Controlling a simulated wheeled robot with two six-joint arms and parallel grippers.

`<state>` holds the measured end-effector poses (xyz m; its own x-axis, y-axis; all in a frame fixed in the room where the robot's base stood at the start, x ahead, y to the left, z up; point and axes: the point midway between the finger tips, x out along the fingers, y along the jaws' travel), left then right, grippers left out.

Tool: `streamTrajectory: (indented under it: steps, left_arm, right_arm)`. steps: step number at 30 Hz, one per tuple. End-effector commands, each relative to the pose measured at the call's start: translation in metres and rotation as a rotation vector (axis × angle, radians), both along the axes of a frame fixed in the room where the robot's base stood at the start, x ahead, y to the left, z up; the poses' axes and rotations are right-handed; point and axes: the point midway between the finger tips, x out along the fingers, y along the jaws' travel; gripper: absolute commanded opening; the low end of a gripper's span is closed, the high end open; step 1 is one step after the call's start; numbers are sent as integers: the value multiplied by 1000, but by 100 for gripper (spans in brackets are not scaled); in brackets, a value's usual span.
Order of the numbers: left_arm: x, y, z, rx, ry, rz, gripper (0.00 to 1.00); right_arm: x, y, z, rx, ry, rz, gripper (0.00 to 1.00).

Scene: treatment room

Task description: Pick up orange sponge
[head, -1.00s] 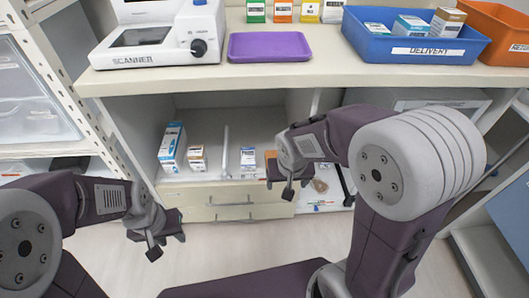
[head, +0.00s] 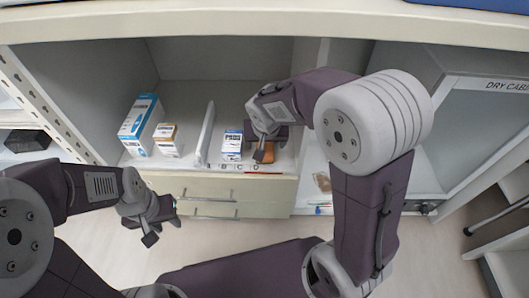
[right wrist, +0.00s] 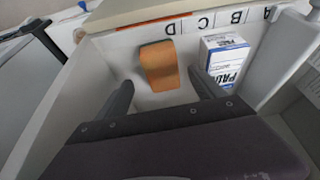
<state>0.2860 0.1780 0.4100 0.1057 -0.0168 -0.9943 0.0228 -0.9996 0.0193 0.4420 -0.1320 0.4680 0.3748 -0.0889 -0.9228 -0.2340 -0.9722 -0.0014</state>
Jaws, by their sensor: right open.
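The orange sponge (right wrist: 159,66) lies on the shelf floor by the letter D, in view between my right gripper's two fingers in the right wrist view. In the head view the sponge (head: 268,153) is partly hidden behind my right gripper (head: 263,148). My right gripper is open and empty, and its fingers (right wrist: 160,97) stop short of the sponge in the wrist view. My left gripper (head: 150,228) hangs empty in front of the drawers, at lower left; its finger gap is unclear.
A white-and-blue box (head: 232,144) stands just left of the sponge. A white upright divider (head: 205,135), a small brown-and-white box (head: 167,140) and a taller blue box (head: 141,125) stand further left. The counter (head: 250,22) overhangs the shelf. Drawers (head: 210,187) lie below.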

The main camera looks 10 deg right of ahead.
Motion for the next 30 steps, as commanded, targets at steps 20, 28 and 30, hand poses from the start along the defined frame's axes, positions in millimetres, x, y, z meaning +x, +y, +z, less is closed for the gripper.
streamTrajectory:
  steps: [20,28,30]
  left_arm:
    - [0,0,-37,0,1,0,36]
    - [0,0,-40,0,1,0,36]
    - [0,0,-40,0,1,0,36]
  right_arm:
    - [19,-1,-40,0,1,0,78]
    - [19,-1,-44,0,2,0,78]
    - [19,-1,-44,0,2,0,78]
